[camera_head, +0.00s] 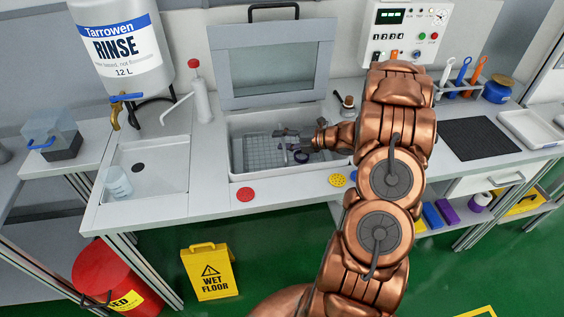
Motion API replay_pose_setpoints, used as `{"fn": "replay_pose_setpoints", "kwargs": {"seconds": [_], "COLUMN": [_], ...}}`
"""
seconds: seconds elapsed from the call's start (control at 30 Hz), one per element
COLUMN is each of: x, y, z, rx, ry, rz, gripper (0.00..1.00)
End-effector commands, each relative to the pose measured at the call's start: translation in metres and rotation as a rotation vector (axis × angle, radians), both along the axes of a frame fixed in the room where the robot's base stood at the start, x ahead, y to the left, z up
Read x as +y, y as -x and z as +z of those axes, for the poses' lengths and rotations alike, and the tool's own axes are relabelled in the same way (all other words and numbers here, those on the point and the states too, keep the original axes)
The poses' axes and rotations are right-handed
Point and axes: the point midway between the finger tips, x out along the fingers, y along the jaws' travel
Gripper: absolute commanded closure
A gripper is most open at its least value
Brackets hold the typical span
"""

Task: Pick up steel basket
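The steel basket (261,153) is a wire-mesh basket sitting inside the open white tank (232,166) on the bench. My gripper (284,141) reaches in from the right, over the right part of the tank, at the basket's right side. Its fingers are small here and overlap the mesh, so I cannot tell whether they touch it or how far apart they are. A small dark purple ring-like thing (301,157) shows just below the gripper. My arm and gripper hide the right end of the tank and part of the basket.
The tank's glazed lid (222,62) stands raised behind it. A white pump bottle (201,95), a sink (152,192) and a large rinse container (120,60) are to the left. Red (245,194) and yellow (337,180) discs lie along the front edge. A black mat (478,138) is at right.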

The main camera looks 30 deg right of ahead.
Motion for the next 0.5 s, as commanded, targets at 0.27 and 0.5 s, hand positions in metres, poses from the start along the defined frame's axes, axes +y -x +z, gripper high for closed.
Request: {"fn": "replay_pose_setpoints", "kwargs": {"seconds": [0.27, 0.5], "x": [0.0000, 0.0001], "y": [0.0001, 0.0002], "z": [0.0001, -0.0001], "rx": [0.000, 0.000], "ry": [0.000, 0.000], "rz": [0.000, 0.001], "gripper": [0.84, 1.00]}}
